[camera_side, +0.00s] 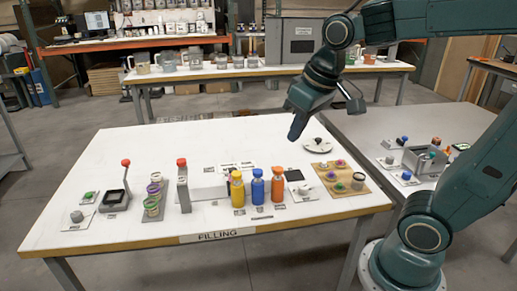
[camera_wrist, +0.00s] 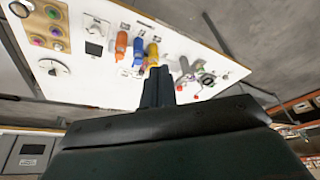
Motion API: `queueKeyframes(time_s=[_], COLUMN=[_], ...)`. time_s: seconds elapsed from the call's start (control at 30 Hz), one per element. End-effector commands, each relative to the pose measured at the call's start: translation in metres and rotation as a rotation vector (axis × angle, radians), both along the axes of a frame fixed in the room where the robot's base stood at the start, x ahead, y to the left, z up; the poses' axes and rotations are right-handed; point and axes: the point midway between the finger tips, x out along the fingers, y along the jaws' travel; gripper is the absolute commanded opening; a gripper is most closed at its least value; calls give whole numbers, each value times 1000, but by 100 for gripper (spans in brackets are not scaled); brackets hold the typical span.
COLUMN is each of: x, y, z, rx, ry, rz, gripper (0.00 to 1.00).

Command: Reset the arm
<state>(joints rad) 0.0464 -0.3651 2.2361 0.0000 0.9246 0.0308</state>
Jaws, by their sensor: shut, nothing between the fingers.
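My gripper (camera_side: 297,127) is raised above the back right part of the white filling table (camera_side: 130,150), pointing down. Its fingers are shut and empty. In the wrist view the closed dark fingers of my gripper (camera_wrist: 158,88) show in front of the tilted table. A yellow bottle (camera_side: 237,190), a blue bottle (camera_side: 257,188) and an orange bottle (camera_side: 277,187) stand in a row near the table's front edge. My gripper is apart from all of them.
A wooden board (camera_side: 349,189) with coloured round pieces lies right of the bottles. The table's back left is clear.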

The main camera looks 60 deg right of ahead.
Motion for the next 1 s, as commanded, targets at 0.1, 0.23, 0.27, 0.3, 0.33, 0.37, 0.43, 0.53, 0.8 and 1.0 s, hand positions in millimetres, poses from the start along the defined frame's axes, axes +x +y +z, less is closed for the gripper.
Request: queueKeyframes(time_s=[0.1,0.23,0.27,0.3,0.33,0.37,0.43,0.53,0.8,1.0], x=[-25,-49,-55,-61,-66,-70,-79,-87,-93,-93], y=[4,8,8,9,10,10,11,12,13,13], z=[1,-2,-3,-4,-5,-7,-9,-13,-16,-16], rx=[-5,-8,-9,-10,-11,-11,-13,-15,-16,-16], ry=[-38,-76,-84,-95,-103,-109,-123,-137,-145,-145], rz=[19,39,43,48,52,55,62,69,75,75], gripper=[0,0,0,0,0,0,0,0,0,0])
